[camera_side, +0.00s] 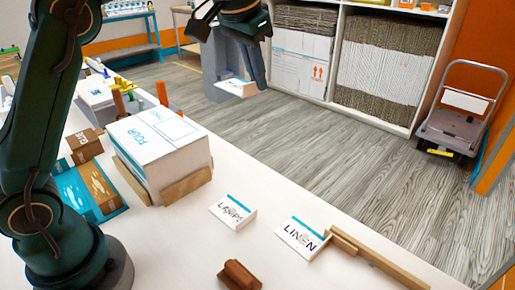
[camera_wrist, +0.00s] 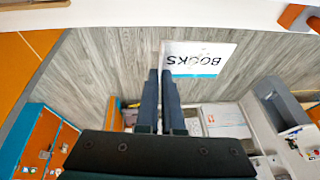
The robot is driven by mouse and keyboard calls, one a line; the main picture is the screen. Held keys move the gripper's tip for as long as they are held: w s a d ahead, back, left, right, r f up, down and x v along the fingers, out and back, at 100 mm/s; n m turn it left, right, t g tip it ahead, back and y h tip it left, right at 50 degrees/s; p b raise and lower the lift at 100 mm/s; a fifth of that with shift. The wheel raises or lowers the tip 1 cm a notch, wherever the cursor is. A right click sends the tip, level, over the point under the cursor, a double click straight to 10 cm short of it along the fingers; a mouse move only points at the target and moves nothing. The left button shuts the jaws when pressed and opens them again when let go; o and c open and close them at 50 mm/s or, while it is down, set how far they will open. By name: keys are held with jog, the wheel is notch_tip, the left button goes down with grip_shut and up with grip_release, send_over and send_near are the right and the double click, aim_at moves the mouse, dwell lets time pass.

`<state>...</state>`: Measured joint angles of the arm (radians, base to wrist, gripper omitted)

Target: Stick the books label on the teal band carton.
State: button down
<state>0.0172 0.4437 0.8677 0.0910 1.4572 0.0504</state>
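My gripper (camera_side: 252,70) is raised beyond the table's far edge in the side view. Its fingers (camera_wrist: 161,88) are close together on the edge of the books label (camera_wrist: 198,60), a white card with black BOOKS lettering and a teal strip. The label also shows in the side view (camera_side: 236,88), held over the floor side.
LAMPS (camera_side: 232,212) and LINEN (camera_side: 301,238) labels lie on the table. Wooden strips (camera_side: 187,187) edge the carton's foot, and a wooden rail (camera_side: 365,255) lies right of LINEN. A brown block (camera_side: 238,275) is at the front.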

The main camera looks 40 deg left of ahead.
jog(key=s+a, duration=0.4)
jog(key=a, duration=0.3)
jog(key=s+a, duration=0.5)
jog(key=a, duration=0.2)
jog(key=f, duration=0.5)
jog(key=shift+w+f, duration=0.2)
jog(key=shift+w, duration=0.05)
jog(key=shift+f, duration=2.25)
jog(key=shift+f, duration=0.2)
jog(key=shift+f, duration=0.35)
